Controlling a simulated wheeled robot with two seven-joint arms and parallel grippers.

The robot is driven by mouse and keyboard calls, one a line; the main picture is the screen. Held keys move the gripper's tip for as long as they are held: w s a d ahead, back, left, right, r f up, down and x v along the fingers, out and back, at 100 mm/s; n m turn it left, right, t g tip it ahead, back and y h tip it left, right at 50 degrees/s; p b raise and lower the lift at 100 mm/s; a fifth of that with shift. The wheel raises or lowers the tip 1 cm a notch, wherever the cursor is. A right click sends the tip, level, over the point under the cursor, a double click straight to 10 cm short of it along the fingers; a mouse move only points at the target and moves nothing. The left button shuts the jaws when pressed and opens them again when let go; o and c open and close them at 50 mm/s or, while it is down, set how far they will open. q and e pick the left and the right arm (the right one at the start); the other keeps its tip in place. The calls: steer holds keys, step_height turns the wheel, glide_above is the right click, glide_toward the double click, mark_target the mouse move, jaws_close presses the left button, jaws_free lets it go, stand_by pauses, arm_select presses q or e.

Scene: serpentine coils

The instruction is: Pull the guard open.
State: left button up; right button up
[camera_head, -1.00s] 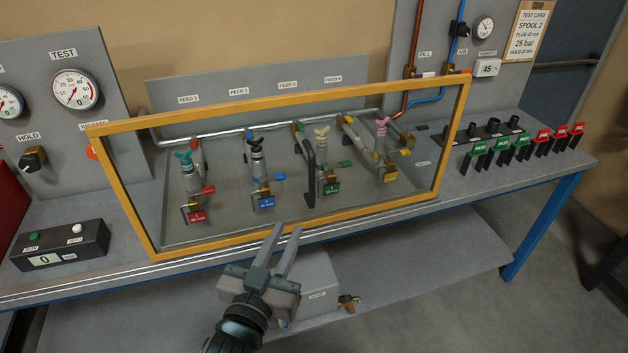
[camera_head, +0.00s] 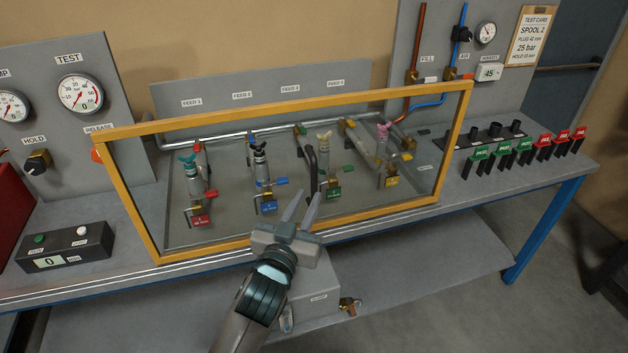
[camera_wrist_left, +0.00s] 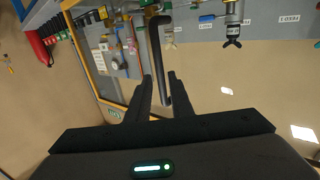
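The guard (camera_head: 289,103) is a clear panel in a yellow frame, standing upright along the front of the bench. Its black bar handle (camera_head: 311,165) is near the middle of the panel; the handle also shows in the left wrist view (camera_wrist_left: 155,48). My left gripper (camera_head: 308,194) is open and empty, with its fingertips by the lower end of the handle. In the left wrist view the handle appears between the two fingers (camera_wrist_left: 159,80); I cannot tell how deep it sits or whether they touch. My right gripper is not in view.
Behind the panel are several valves with coloured tags (camera_head: 200,221). A button box (camera_head: 65,246) stands at the left on the bench (camera_head: 490,198). Green and red clips (camera_head: 544,146) line the right side. A grey box (camera_head: 318,285) is below on the shelf.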

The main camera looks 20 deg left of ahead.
mark_target(313, 188)
arm_select(q)
steer(key=w+p, duration=0.1)
steer(key=w, duration=0.5)
steer(key=shift+c, duration=0.7)
jaws_close()
